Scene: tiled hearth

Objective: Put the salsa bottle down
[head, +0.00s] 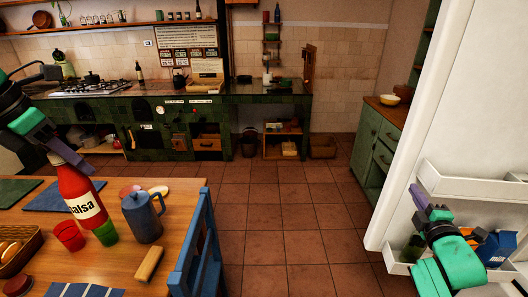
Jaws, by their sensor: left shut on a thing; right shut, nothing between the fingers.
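The red salsa bottle (76,187) with a white label is at the left of the head view, over the wooden table (180,205). It tilts slightly. My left gripper (66,158) is shut on its top from above. The bottle's base is partly hidden behind a green cup (106,233), so I cannot tell whether it touches the table. My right gripper (426,202) is shut and empty at the right, in front of white door shelves.
A red cup (69,236), a blue-grey jug (143,217), a wooden block (149,263) and a bread basket (20,247) crowd the table near the bottle. A blue chair (203,240) stands at its right edge. The tiled floor (290,220) beyond is clear.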

